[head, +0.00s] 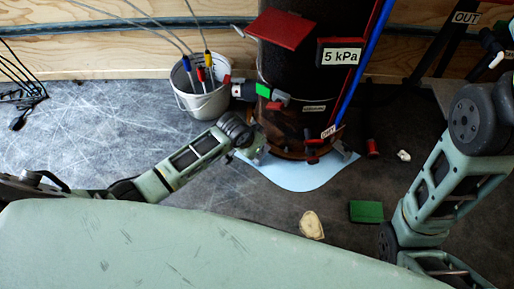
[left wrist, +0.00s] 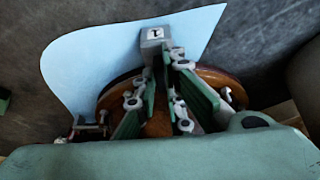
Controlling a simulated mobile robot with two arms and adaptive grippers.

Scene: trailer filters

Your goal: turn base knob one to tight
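Base knob one is a grey block (left wrist: 152,44) with a "1" label, at the rim of the rusty brown round base in the left wrist view. A pale blue sheet (left wrist: 95,62) lies under it. My left gripper (left wrist: 165,72) is just below the knob in that view. Its green fingers stand apart, with brown base visible between them; whether a tip touches the knob is unclear. In the head view, my left gripper (head: 257,152) is at the left foot of the dark filter column (head: 290,75), covering that side of the base. My right gripper is not visible.
A white bucket (head: 200,103) with cables stands left of the column. A red flap (head: 283,29) and a 5 kPa sign (head: 342,57) are on the column. A green block (head: 366,211), a pale lump (head: 312,225) and a red cylinder (head: 373,148) lie on the floor.

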